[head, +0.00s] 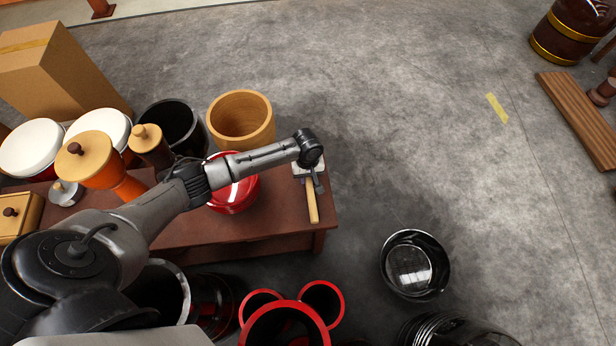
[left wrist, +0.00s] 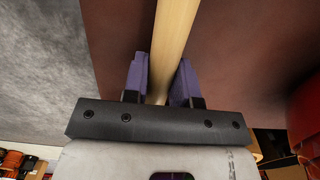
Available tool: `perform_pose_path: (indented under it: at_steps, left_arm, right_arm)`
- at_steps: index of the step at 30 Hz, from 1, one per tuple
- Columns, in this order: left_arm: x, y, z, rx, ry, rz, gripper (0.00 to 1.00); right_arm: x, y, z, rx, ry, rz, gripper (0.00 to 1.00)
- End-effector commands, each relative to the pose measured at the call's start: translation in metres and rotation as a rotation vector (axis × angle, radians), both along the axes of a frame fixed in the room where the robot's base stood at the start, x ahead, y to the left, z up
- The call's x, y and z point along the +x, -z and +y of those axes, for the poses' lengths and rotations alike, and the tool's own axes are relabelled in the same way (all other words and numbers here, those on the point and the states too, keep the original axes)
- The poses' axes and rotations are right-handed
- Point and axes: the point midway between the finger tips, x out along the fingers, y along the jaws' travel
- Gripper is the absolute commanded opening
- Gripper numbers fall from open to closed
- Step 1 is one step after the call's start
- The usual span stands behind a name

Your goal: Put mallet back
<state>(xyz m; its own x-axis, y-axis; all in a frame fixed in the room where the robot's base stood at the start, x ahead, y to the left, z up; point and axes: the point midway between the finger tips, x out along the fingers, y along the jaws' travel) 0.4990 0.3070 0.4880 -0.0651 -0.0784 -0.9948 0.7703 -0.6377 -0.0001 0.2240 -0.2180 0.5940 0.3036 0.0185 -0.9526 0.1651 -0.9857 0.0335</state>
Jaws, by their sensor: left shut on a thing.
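The mallet's pale wooden handle (head: 312,206) shows over the right end of the brown table (head: 240,232), pointing toward the table's front edge. My left gripper (head: 314,184) reaches across the table from the left and is shut on this handle. In the left wrist view the handle (left wrist: 176,30) runs between the purple fingers of my left gripper (left wrist: 160,82), with the table top behind it. The mallet's head cannot be made out in either view. I cannot tell whether the mallet touches the table. My right gripper is not in view.
A red bowl (head: 232,194) stands on the table, partly behind my left arm. A wooden tub (head: 241,118) and a black pot (head: 171,127) stand behind. Red-rimmed tubes (head: 284,325) and a black basin (head: 415,264) are in front. The floor to the right is mostly free.

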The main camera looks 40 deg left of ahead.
Motion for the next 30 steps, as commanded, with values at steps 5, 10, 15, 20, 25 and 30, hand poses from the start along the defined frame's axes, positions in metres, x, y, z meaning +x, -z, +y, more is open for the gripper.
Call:
perform_pose_path:
  at_steps: [5,10,15,20,25,30]
  left_arm:
    - [0.001,-0.001,0.000,0.000,-0.001,-0.002,0.00]
    - [0.000,0.003,0.000,-0.001,0.000,-0.002,0.32]
    - [0.000,0.003,0.000,-0.001,0.000,-0.001,0.49]
    - [0.000,0.003,0.000,-0.001,0.000,-0.001,0.51]
    - [0.000,0.000,0.000,0.000,0.000,-0.001,0.51]
    - [0.002,-0.026,0.002,-0.001,0.000,-0.003,0.51]
  right_arm:
    - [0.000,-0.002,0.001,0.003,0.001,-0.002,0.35]
    - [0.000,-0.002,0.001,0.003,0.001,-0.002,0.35]
    - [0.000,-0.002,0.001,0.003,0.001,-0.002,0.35]
    - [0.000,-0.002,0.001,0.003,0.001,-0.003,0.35]
    - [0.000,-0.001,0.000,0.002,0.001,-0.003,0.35]
    - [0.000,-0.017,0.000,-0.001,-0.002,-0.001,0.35]
